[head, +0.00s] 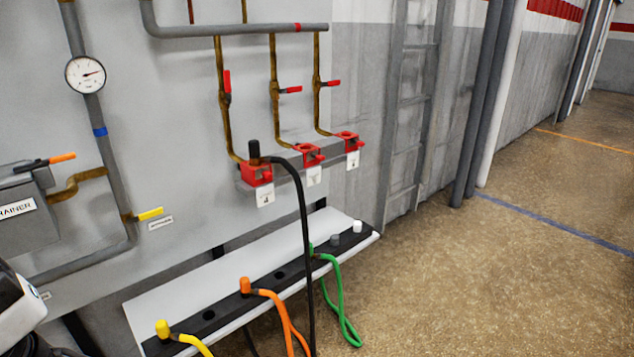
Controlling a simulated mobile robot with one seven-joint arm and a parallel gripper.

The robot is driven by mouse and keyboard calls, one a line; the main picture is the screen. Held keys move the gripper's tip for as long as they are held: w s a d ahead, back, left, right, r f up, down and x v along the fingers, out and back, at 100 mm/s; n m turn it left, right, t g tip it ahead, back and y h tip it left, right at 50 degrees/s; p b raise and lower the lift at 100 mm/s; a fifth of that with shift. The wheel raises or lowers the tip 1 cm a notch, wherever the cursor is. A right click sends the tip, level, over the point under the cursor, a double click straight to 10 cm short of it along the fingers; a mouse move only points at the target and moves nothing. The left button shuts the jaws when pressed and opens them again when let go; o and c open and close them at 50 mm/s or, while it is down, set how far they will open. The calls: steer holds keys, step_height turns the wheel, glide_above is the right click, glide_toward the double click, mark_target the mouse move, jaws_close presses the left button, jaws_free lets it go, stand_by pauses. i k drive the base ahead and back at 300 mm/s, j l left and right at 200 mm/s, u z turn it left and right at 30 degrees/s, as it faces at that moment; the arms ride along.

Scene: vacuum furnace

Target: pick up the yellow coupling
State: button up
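The yellow coupling (163,329) stands upright in the black strip of the shelf (140,309), near its left front end. A yellow hose (195,344) runs from it to the right and out of the bottom of the picture. In the head view, part of my arm (20,305) shows at the lower left edge, left of the yellow coupling and apart from it. The fingertips of my gripper cannot be made out, so its opening is hidden.
Orange (245,286) and green (311,249) couplings with hoses stand farther along the shelf. A black coupling (254,152) with a hanging black hose is at the left red socket (257,174). Pipes and a gauge (85,74) line the panel. The floor at right is clear.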

mark_target(164, 331)
steer(key=k+u, duration=0.1)
steer(key=u, duration=0.4)
steer(key=k+u, duration=0.15)
steer(key=u, duration=0.35)
